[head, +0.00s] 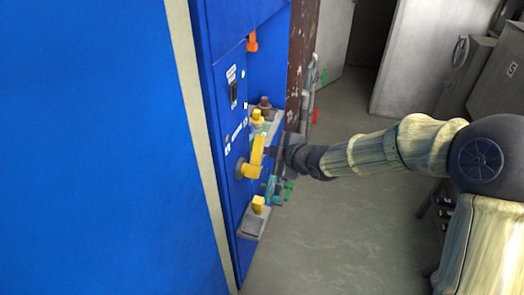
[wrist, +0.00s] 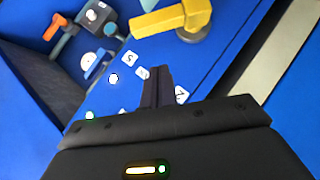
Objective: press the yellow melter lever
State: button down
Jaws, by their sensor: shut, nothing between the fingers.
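The yellow melter lever (head: 256,156) sticks out from the blue machine front (head: 224,130) in the head view, on a round yellow hub. In the wrist view the lever (wrist: 165,20) shows at the top, beyond my fingertips and a little to the right. My gripper (head: 272,153) is at the right side of the lever in the head view, very near it. Whether it touches the lever cannot be told there; in the wrist view a gap shows. My gripper (wrist: 157,72) is shut and empty, its fingers together in front of the blue panel.
A grey ledge (head: 250,225) with a yellow block (head: 258,204) juts out below the lever. An orange handle (head: 252,41) hangs above. White labels and a dark switch (head: 234,94) sit on the panel.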

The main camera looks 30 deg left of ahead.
jog(key=v, duration=0.3)
jog(key=shift+s+d+r, duration=0.1)
jog(key=shift+s, duration=0.05)
dwell(0.3)
jog(key=shift+d, duration=0.1)
jog(key=d+f+m+t+h+p, duration=0.1)
jog(key=d+m+h+p, duration=0.65)
jog(key=d, duration=1.65)
jog(key=s+d+m+g+h, duration=0.3)
jog(key=s+d+m, duration=0.9)
jog(key=d+m, duration=0.5)
jog(key=shift+r+h+p, duration=0.3)
jog(key=shift+r+h, duration=0.05)
jog(key=shift+r, duration=0.15)
